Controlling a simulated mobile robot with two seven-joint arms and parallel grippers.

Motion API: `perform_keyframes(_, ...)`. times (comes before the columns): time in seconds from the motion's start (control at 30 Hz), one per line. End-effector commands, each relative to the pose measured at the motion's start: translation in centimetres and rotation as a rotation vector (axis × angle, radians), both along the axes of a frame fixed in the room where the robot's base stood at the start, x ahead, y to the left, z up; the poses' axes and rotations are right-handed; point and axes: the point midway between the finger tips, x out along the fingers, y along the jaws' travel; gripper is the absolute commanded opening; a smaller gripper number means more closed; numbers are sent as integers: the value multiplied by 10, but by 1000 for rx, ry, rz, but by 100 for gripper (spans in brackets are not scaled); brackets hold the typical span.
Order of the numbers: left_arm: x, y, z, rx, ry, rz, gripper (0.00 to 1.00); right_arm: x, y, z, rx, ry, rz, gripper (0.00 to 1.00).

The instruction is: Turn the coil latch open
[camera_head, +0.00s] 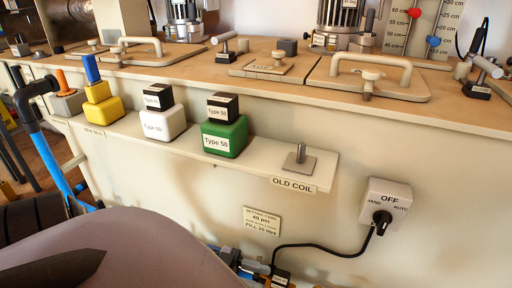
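No part labelled as the coil latch can be read. On the tan bench top, a small square lid (270,66) with a labelled face has a knob (279,56) on its right edge. Beside it is a T-shaped handle (227,46) with a pale grip lying sideways. A similar handle (485,68) with a black labelled base stands at the far right. A larger lid (400,90) has a bar handle and a round knob (371,77) at its front edge. I cannot tell which is the coil latch.
A shelf (255,170) on the bench's front holds yellow, white and green "Type" coils (224,137) and an empty "OLD COIL" peg (300,157). A switch box (386,204) reading OFF with a black cable is at right. A large mauve shape, probably mine, fills the lower left.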

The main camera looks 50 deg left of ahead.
Motion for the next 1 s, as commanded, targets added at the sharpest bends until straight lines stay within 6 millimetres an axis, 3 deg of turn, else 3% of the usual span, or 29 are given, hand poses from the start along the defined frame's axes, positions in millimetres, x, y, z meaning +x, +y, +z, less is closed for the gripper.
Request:
perform_keyframes(0.23,-1,1,39,1,1,-2,40,3,9,8,42,70,10,43)
perform_keyframes(0.8,-1,1,163,3,1,-1,40,-16,-46,20,-283,62,-85,43)
perform_keyframes(1.0,0,1,190,3,2,1,40,-20,-55,15,-300,92,-102,43)
